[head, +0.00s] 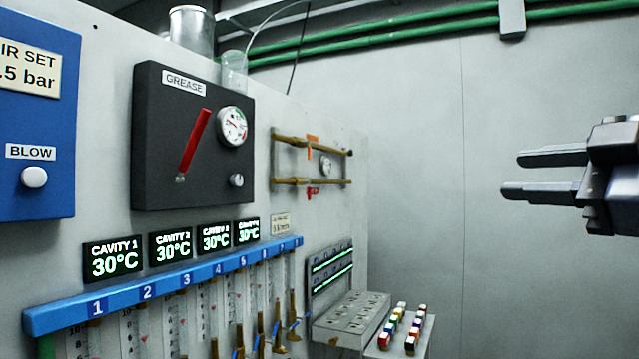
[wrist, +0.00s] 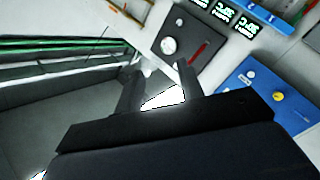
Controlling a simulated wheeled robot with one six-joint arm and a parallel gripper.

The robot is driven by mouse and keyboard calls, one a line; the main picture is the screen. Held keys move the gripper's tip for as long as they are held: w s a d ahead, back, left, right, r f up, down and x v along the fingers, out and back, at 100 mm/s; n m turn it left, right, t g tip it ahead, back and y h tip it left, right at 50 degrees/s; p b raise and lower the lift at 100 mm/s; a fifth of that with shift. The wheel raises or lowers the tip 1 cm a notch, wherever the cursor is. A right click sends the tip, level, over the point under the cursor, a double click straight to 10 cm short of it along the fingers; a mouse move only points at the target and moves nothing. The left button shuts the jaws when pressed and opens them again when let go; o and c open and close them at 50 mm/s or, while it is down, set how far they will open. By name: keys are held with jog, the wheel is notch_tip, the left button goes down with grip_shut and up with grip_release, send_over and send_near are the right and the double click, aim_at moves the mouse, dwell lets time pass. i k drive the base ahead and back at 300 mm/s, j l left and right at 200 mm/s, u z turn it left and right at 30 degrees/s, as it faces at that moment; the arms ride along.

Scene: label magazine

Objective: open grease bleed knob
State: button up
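The black grease panel (head: 160,130) is on the grey wall at left in the head view. It carries a white gauge (head: 232,126), a red lever (head: 194,142) slanting up to the right, and a small round silver knob (head: 236,180) below the gauge. My gripper (head: 510,174) is at the far right, well away from the panel, with its two fingers apart and nothing between them. In the wrist view the spread fingers (wrist: 160,72) point toward the panel (wrist: 184,62), which appears turned over; the knob is too small to make out clearly there.
A blue box (head: 38,120) with a BLOW button (head: 34,177) is left of the panel. Brass pipes (head: 312,181) are right of it. Temperature displays (head: 172,247) and a blue numbered manifold (head: 160,287) are below. The space between my gripper and the wall looks clear.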

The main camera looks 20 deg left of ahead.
aim_at(236, 181)
jog(key=i+j+u, duration=0.35)
jog(key=i, duration=0.15)
jog(key=i+j+u, duration=0.1)
jog(key=i+u, duration=0.2)
jog(key=i, duration=0.15)
jog(key=i+u, duration=0.35)
jog(key=i, duration=0.2)
jog(key=i+j, duration=0.2)
